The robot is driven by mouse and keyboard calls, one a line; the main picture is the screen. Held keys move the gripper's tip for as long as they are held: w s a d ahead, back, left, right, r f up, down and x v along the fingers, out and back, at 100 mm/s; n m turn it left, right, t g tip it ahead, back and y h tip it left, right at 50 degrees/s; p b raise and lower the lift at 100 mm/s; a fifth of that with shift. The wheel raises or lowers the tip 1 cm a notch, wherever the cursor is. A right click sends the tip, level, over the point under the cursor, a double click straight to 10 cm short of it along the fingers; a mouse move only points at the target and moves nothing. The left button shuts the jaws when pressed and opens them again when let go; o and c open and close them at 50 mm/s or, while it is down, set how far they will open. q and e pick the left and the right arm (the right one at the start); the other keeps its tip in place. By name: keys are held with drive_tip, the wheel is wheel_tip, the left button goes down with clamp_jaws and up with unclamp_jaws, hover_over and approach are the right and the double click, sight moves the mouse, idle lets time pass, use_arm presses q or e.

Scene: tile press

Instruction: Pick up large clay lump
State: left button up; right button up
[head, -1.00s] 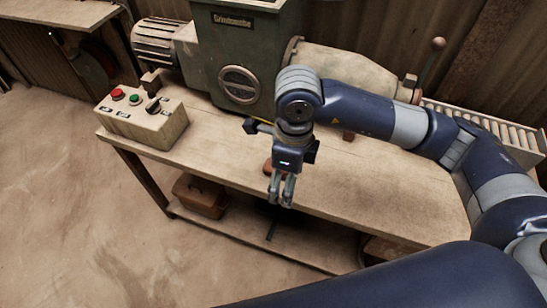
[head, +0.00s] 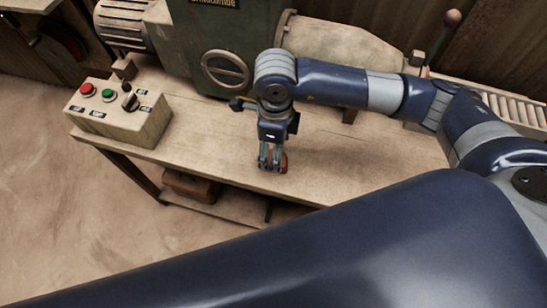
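A reddish-brown clay lump (head: 284,162) sits on the wooden bench (head: 350,165) near its front edge, partly hidden by my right gripper. My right gripper (head: 270,168) points down right beside the lump, with its fingertips low over the bench top. Its two fingers are apart with a narrow gap between them. The lump shows just right of and behind the fingers; whether any of it lies between them I cannot tell. My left gripper is not in view.
A green machine (head: 225,50) stands along the back of the bench. A control box (head: 118,115) with red and green buttons sits at the left end. A roller conveyor (head: 505,108) is at the right. A brown container (head: 190,186) is on the lower shelf. The bench right of my gripper is clear.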

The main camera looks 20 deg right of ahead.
wheel_tip(320, 180, down, 5)
drive_tip(key=shift+a+r+p, duration=0.1)
drive_tip(key=shift+a+p, duration=0.05)
drive_tip(key=shift+p, duration=0.2)
drive_tip(key=c, duration=1.3)
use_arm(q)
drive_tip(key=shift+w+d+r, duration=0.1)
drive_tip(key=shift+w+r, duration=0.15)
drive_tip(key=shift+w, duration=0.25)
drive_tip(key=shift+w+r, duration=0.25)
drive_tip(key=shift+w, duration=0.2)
use_arm(e)
drive_tip(key=shift+o, duration=0.2)
drive_tip(key=shift+r, duration=0.15)
